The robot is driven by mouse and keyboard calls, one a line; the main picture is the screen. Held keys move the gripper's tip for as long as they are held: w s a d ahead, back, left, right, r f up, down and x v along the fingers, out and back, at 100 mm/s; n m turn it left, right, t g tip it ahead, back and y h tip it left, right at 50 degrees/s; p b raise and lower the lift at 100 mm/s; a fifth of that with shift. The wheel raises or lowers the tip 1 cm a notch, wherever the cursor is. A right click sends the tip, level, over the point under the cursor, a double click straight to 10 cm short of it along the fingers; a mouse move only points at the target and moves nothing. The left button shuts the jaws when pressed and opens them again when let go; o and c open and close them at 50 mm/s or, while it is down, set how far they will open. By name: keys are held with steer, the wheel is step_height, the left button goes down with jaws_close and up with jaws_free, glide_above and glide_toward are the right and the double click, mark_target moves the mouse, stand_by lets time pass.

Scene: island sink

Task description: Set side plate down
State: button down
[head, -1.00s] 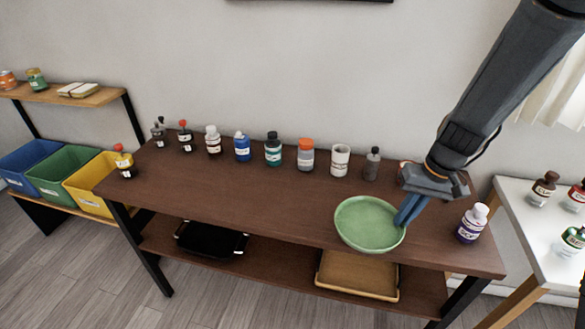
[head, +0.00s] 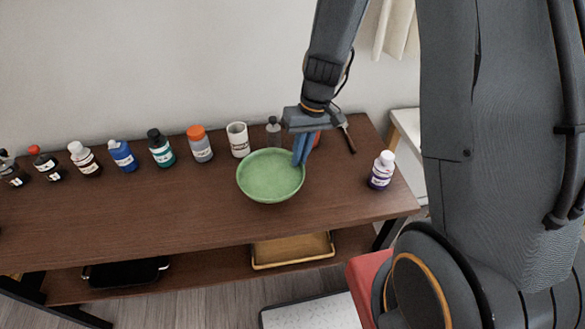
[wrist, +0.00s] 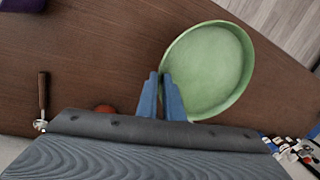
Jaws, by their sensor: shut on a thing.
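The side plate (head: 270,177) is round and green with a raised rim. In the head view it is over the right half of the dark brown table (head: 130,215). My gripper (head: 302,152) is shut on the plate's right rim, with its blue fingers pointing down. The wrist view shows the plate (wrist: 208,70) beyond the fingertips (wrist: 166,78), with one finger at the rim. The plate looks nearly level. I cannot tell whether its underside touches the tabletop.
Several bottles stand along the table's back, including an orange-capped bottle (head: 200,145) and a white cup (head: 238,139). A purple-labelled bottle (head: 382,170) stands to the right. The table's front left is clear. A yellow tray (head: 292,250) is on the lower shelf.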

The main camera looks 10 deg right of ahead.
mark_target(299, 171)
steer(key=shift+f+p, duration=0.55)
steer(key=shift+f, duration=2.6)
steer(key=shift+f, duration=0.1)
steer(key=c, duration=1.9)
jaws_free()
step_height(299, 171, up, 12)
steer(key=d+b, duration=0.2)
steer(key=b, duration=0.1)
steer(key=s+d+r+m+t+h, duration=0.2)
steer(key=s+r, duration=0.3)
steer(key=s, duration=0.5)
steer(key=shift+d, duration=0.65)
steer(key=shift+f+b, duration=0.6)
steer(key=shift+f, duration=0.2)
